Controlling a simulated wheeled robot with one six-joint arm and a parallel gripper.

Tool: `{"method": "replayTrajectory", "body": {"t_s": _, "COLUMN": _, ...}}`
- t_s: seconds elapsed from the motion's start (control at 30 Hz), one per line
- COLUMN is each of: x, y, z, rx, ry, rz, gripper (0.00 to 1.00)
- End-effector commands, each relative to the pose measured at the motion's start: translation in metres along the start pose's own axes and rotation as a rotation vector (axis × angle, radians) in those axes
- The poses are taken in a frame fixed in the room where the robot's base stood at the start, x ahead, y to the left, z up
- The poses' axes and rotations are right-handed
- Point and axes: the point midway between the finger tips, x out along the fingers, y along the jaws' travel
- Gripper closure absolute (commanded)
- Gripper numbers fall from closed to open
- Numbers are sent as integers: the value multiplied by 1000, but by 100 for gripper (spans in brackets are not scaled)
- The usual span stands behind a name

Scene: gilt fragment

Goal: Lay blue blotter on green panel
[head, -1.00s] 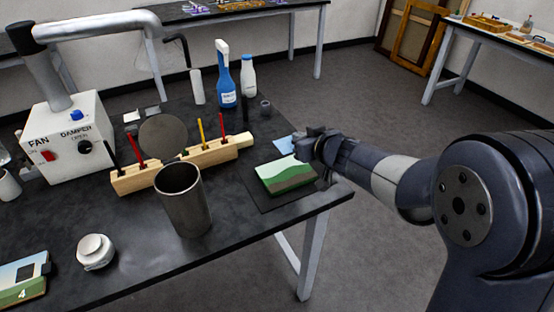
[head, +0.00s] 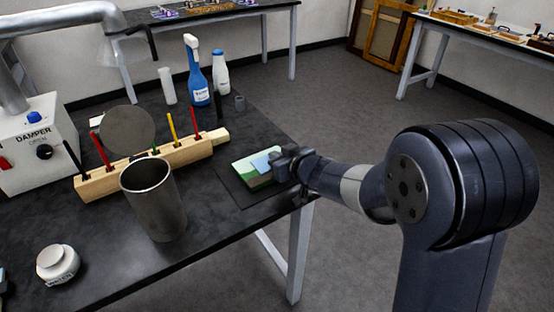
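The green panel (head: 243,168) is a small block with pale and dark green bands and a brown front part. It lies on a dark mat (head: 236,194) at the table's right edge. The light blue blotter (head: 262,162) is over the right part of the panel's top. I cannot tell whether it touches the panel or hovers just above it. My gripper (head: 277,165) reaches in from the right at the blotter's right edge and appears shut on it. The fingertips are small and dark, and the gripper hides the panel's right end.
A metal cup (head: 155,208) and a wooden rack (head: 190,154) with brushes stand left of the panel. A blue bottle (head: 199,88) and a white bottle (head: 221,75) stand behind. A white jar (head: 58,264) is front left. The table's right edge runs beneath my arm.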

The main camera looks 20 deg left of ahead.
Motion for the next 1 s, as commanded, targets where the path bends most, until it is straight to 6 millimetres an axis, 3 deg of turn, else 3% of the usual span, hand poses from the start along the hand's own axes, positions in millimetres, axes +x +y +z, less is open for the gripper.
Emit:
{"method": "replayTrajectory", "body": {"t_s": 0.27, "x": 1, "y": 0, "z": 2, "rx": -1, "ry": 0, "rz": 0, "gripper": 99}}
{"method": "replayTrajectory", "body": {"t_s": 0.53, "x": 0, "y": 0, "z": 1, "rx": -1, "ry": 0, "rz": 0, "gripper": 78}}
{"method": "replayTrajectory", "body": {"t_s": 0.83, "x": -1, "y": 0, "z": -3, "rx": -1, "ry": 1, "rz": 0, "gripper": 78}}
{"method": "replayTrajectory", "body": {"t_s": 1.0, "x": -24, "y": 1, "z": -3, "rx": -1, "ry": 2, "rz": 2, "gripper": 78}}
